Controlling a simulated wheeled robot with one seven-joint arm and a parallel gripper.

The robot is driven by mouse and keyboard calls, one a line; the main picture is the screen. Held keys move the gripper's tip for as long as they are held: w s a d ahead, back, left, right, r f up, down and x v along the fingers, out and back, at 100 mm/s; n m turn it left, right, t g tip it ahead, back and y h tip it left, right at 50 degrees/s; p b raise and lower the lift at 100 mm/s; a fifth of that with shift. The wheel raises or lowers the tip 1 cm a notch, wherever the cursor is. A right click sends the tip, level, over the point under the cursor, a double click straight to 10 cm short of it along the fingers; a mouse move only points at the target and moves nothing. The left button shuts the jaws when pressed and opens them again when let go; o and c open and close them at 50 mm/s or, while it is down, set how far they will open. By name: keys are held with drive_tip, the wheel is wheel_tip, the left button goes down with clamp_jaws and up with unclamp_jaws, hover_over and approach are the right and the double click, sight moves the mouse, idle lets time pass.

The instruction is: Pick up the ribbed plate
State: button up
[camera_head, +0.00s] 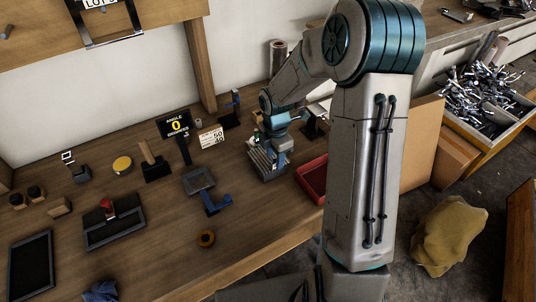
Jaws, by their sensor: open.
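A grey ribbed block, which looks like the ribbed plate (262,166), sits on the wooden workbench left of the red tray. My gripper (277,146) is at its upper right side, pointing down, with its jaws open. In this view the gripper overlaps the plate's right part and hides some of it. I cannot tell whether the fingers touch the plate or stand apart from it.
The red tray (313,179) is close on the right, partly behind my arm. A blue bracket (216,203) and a grey square dish (198,181) lie to the left.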

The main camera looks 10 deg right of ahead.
drive_tip(key=shift+f, duration=0.5)
clamp_jaws()
drive_tip(key=shift+w+r, duration=0.1)
drive_tip(key=shift+r, duration=0.45)
wheel_tip(320, 180, up, 9)
